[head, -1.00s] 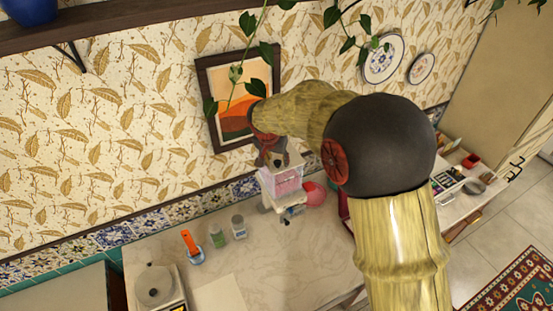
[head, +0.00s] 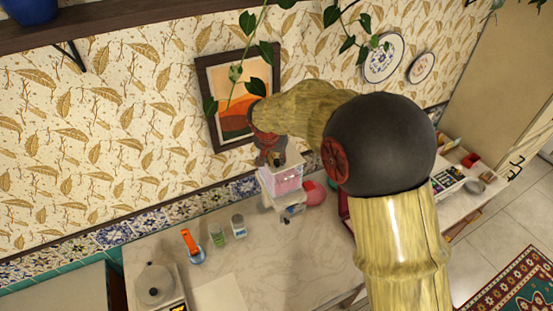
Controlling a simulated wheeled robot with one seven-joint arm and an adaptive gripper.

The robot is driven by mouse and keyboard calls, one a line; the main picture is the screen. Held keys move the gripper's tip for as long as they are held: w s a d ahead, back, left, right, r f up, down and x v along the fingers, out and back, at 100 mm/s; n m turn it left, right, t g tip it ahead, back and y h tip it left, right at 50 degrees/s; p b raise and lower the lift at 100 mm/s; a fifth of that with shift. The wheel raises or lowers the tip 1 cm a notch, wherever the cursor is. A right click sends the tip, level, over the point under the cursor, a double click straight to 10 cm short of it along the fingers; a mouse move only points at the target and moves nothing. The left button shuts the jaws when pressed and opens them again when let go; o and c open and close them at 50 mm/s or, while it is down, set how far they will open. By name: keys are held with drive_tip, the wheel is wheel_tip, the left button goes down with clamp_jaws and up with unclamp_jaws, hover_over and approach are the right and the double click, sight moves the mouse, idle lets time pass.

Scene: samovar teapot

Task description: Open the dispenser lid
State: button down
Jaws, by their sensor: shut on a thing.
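The dispenser (head: 284,182) stands at the back of the counter, near the tiled wall. It has a clear, pinkish body and a pale base with a small spout at the front. My gripper (head: 277,158) is at the top of the dispenser, pointing down, and is shut on what looks like its lid. My arm comes in from the right and hides part of the counter. The fingertips and the lid are small here, so I cannot tell how far the lid is raised.
Two small jars (head: 238,226) and an orange-handled item (head: 191,244) stand to the left. Vine leaves hang above; a framed picture (head: 230,95) is on the wall behind.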

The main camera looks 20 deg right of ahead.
sight(296, 164)
idle(0.5)
drive_tip(key=shift+s+d+n+t, duration=0.15)
drive_tip(key=shift+s+d+n, duration=0.1)
drive_tip(key=shift+d+n, duration=0.25)
drive_tip(key=shift+s+d+n+t, duration=0.2)
drive_tip(key=shift+d+n, duration=0.1)
drive_tip(key=shift+d, duration=0.25)
drive_tip(key=d+n, duration=0.1)
drive_tip(key=d, duration=0.1)
drive_tip(key=s+d+n+y+p, duration=0.1)
drive_tip(key=d+n, duration=0.1)
drive_tip(key=shift+d+y, duration=0.3)
drive_tip(key=shift+d, duration=0.05)
drive_tip(key=w+d+n+g+y+b, duration=0.1)
drive_tip(key=w+d+n+y+b, duration=0.3)
drive_tip(key=d+n, duration=0.9)
drive_tip(key=shift+w+d+y+b, duration=0.3)
drive_tip(key=shift+w+d+b, duration=0.8)
drive_tip(key=shift+w, duration=0.95)
drive_tip(key=shift+a+g, duration=0.25)
drive_tip(key=shift+g, duration=0.1)
drive_tip(key=c, duration=1.7)
unclamp_jaws()
drive_tip(key=shift+o, duration=0.4)
